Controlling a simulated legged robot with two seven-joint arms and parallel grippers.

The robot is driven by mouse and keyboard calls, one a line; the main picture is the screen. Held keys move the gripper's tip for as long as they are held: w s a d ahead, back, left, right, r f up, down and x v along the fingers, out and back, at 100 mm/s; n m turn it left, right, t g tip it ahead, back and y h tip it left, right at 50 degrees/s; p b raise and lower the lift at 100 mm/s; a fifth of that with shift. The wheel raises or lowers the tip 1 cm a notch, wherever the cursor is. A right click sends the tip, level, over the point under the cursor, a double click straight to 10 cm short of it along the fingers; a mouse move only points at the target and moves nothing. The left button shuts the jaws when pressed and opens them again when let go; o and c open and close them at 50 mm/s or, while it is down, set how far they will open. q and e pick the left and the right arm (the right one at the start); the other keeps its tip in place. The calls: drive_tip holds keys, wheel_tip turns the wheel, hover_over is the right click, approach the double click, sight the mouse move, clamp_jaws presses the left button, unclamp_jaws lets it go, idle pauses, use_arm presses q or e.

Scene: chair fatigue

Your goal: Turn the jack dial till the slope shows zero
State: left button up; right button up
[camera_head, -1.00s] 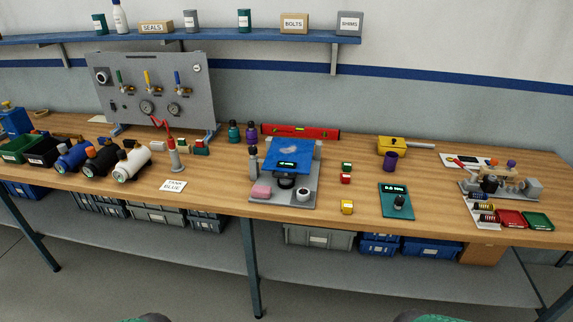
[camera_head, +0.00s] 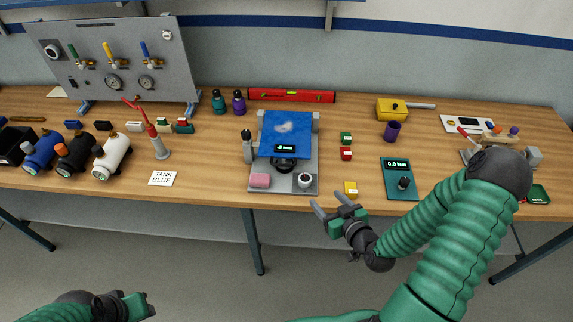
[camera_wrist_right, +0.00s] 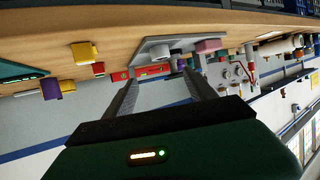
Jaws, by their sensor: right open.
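A grey stand (camera_head: 312,128) on the bench carries a blue plate (camera_head: 300,122) with a small display (camera_head: 285,148), whose reading is too small to read surely. A round black dial (camera_head: 283,165) sits just below the plate; I take it as the jack dial. The stand's grey base also shows in the right wrist view (camera_wrist_right: 160,45). My right gripper (camera_head: 326,199) is open and empty, in front of the bench edge and right of the stand, apart from it. My left gripper (camera_head: 138,305) is low at the bottom left, away from the bench; its fingers are unclear.
A pink block (camera_head: 260,181) and a white cup-like piece (camera_head: 305,180) sit on the stand's front. A yellow block (camera_head: 351,187), red block (camera_head: 346,154) and teal panel with a knob (camera_head: 396,165) lie to the right. A bottle-like item (camera_head: 247,150) stands left.

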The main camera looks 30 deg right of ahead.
sight(307, 181)
drive_tip(key=b+x, duration=1.2)
drive_tip(key=x, duration=0.3)
drive_tip(key=shift+f, duration=0.2)
drive_tip(key=shift+w+f, duration=0.1)
drive_tip(key=shift+w, duration=0.2)
use_arm(q)
drive_tip(key=s+x, duration=0.2)
drive_tip(key=x, duration=1)
drive_tip(key=shift+s+a+f, duration=0.15)
drive_tip(key=shift+s+f, duration=0.45)
drive_tip(key=shift+s, duration=0.1)
use_arm(e)
drive_tip(key=shift+a, duration=0.1)
drive_tip(key=c, duration=1.4)
